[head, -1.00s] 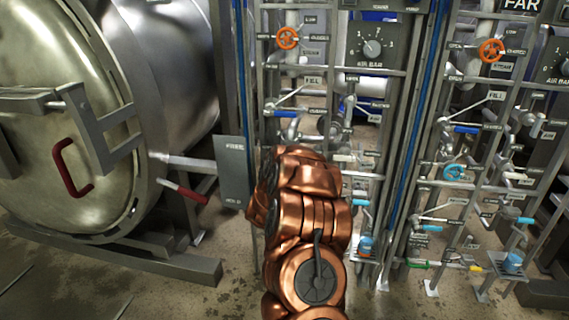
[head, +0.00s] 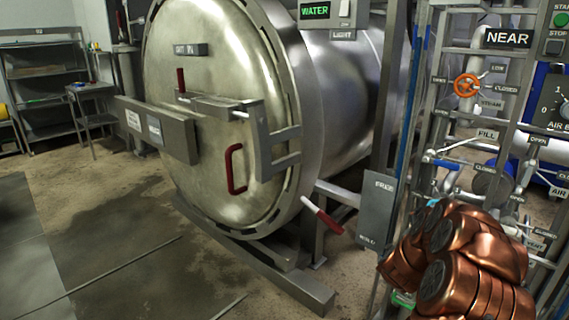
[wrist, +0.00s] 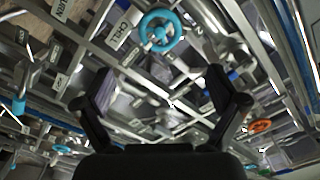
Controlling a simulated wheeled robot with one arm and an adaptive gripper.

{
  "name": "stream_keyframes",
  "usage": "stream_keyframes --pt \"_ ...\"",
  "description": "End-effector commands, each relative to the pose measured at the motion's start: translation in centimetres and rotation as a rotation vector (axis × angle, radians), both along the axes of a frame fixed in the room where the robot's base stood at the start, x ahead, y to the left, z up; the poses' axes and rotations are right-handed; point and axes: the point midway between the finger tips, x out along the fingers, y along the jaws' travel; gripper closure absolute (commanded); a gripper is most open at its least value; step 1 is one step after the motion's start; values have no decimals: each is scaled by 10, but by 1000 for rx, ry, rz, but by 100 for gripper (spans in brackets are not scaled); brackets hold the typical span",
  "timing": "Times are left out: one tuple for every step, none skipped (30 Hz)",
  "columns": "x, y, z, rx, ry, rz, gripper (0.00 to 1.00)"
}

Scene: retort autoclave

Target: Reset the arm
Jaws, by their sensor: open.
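My arm, copper-coloured, shows folded at the lower right of the head view, in front of the valve panel (head: 476,115). My gripper (wrist: 163,95) shows in the wrist view with its two dark fingers spread apart and nothing between them. A blue handwheel (wrist: 160,31) lies beyond the fingertips, apart from them. An orange handwheel (wrist: 259,126) is to the right of the right finger. In the head view the gripper itself is hidden behind the arm.
A large steel retort with a closed round door (head: 215,110) and red handle (head: 235,169) fills the middle. A red-gripped lever (head: 329,221) sticks out beside a grey plate (head: 377,210). Shelving (head: 45,85) stands at the back left. The floor (head: 90,235) at the left is clear.

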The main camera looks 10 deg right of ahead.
Motion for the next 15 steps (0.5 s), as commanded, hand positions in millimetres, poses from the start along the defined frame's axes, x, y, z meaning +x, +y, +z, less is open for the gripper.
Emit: stream_keyframes --pt "2 3 1 3 4 8 5" --pt "4 6 1 9 8 18 5" --pt "8 12 1 20 19 36 5" --pt "12 18 1 30 29 57 5" --pt "17 26 3 40 40 79 5" --pt "24 39 4 59 61 119 5" --pt "30 51 5 73 78 152 5" --pt "35 64 6 88 100 188 5" --pt "42 81 5 109 133 238 5" --pt "46 96 5 127 160 277 5" --pt "49 110 6 140 183 315 5" --pt "53 130 6 157 220 368 5" --pt "54 144 6 168 249 405 5" --pt "55 158 5 180 277 442 5" --pt "55 178 6 193 316 492 5"
